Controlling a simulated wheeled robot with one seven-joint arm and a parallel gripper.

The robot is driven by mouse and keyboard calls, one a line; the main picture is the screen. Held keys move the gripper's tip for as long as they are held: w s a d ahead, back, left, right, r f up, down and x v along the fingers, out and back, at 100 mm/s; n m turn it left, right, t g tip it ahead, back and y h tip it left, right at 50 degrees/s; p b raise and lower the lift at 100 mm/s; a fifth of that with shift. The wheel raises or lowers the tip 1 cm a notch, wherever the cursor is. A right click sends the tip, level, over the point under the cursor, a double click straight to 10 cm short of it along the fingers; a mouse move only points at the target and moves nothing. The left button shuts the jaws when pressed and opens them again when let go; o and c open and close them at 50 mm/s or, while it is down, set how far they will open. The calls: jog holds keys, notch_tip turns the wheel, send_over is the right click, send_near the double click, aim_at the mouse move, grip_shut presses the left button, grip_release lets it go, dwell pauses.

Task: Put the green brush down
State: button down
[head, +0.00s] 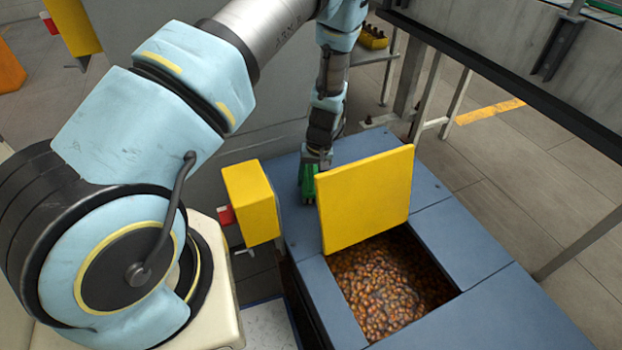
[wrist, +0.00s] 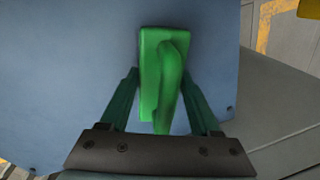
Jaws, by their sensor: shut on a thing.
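The green brush (wrist: 150,75) is a flat green block with a raised handle, seen from above in the wrist view. My gripper (wrist: 163,100) is shut on it, with one finger at each side. In the head view the brush (head: 308,186) shows as a small green patch beside a yellow panel, over the blue top (head: 290,205) of a bin. The blue surface also lies behind the brush in the wrist view (wrist: 70,70). I cannot tell whether the brush touches this surface. The yellow panel hides part of the brush and gripper in the head view.
The yellow panel (head: 366,198) stands upright beside my gripper. A yellow box (head: 250,202) is left of the bin. A grey rail structure (head: 500,60) runs along the right. Bare blue top (head: 465,250) lies at right.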

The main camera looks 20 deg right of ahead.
jog(key=shift+c, duration=0.5)
grip_release()
jog(key=shift+f, duration=0.1)
notch_tip(320, 180, up, 12)
jog(key=d+b, duration=0.1)
jog(key=shift+s+d, duration=0.3)
jog(key=shift+d, duration=0.05)
jog(key=s+a+r, duration=0.1)
jog(key=a+r, duration=0.5)
jog(key=a, duration=0.3)
jog(key=s+a+r+n+h, duration=0.1)
jog(key=s+a+r, duration=0.1)
jog(key=a+r, duration=0.5)
jog(key=s+a+r+n+t+h, duration=0.1)
jog(key=a+r, duration=0.5)
jog(key=a, duration=0.7)
jog(key=shift+s+a+r, duration=0.15)
jog(key=shift+s+r, duration=0.05)
jog(key=shift+s, duration=0.5)
